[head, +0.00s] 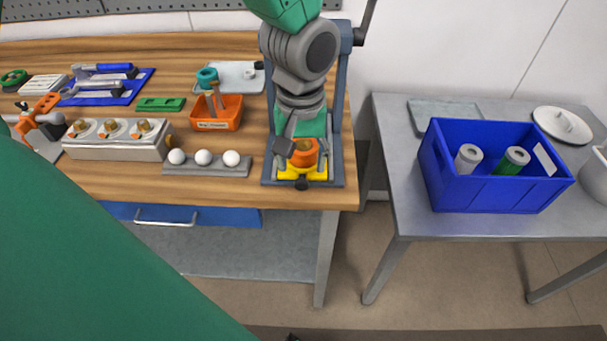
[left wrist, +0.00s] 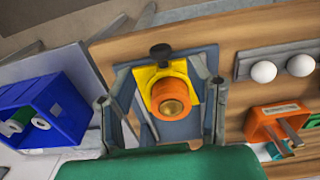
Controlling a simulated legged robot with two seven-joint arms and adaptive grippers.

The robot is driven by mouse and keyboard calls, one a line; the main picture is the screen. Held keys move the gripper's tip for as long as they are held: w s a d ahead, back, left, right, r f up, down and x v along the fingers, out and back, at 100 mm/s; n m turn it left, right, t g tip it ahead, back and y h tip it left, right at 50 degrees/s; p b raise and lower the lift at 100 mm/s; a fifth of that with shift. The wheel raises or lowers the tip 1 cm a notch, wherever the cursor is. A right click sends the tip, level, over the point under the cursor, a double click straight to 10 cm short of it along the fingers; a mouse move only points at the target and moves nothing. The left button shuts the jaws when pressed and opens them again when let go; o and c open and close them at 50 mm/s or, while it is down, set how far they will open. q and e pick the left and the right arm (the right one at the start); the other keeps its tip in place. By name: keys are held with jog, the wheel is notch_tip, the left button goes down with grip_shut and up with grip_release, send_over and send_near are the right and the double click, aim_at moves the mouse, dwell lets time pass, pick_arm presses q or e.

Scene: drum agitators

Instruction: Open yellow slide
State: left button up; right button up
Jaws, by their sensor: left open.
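The yellow slide (head: 300,172) sits on the grey base (head: 337,176) of a stand at the right front of the wooden bench. An orange cylinder with a brass-coloured centre (head: 305,155) stands on the slide. A black knob (left wrist: 160,51) sticks out at the slide's front edge. The slide also shows in the left wrist view (left wrist: 148,73). My left gripper (head: 300,147) points down over the orange cylinder, its fingers apart on either side of it. In the left wrist view the fingers show clear gaps to the cylinder. My right gripper is not visible.
A grey strip with several white balls (head: 203,158) lies just left of the stand. An orange bin (head: 218,113) is behind it. The stand's upright and lever (head: 358,35) rise beside my arm. A blue crate (head: 473,193) is on the grey table, across a gap.

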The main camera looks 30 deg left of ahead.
pick_arm(q)
notch_tip(320, 180, up, 6)
jog(key=shift+d+f, duration=0.1)
jog(key=shift+f, duration=0.1)
dwell(0.4)
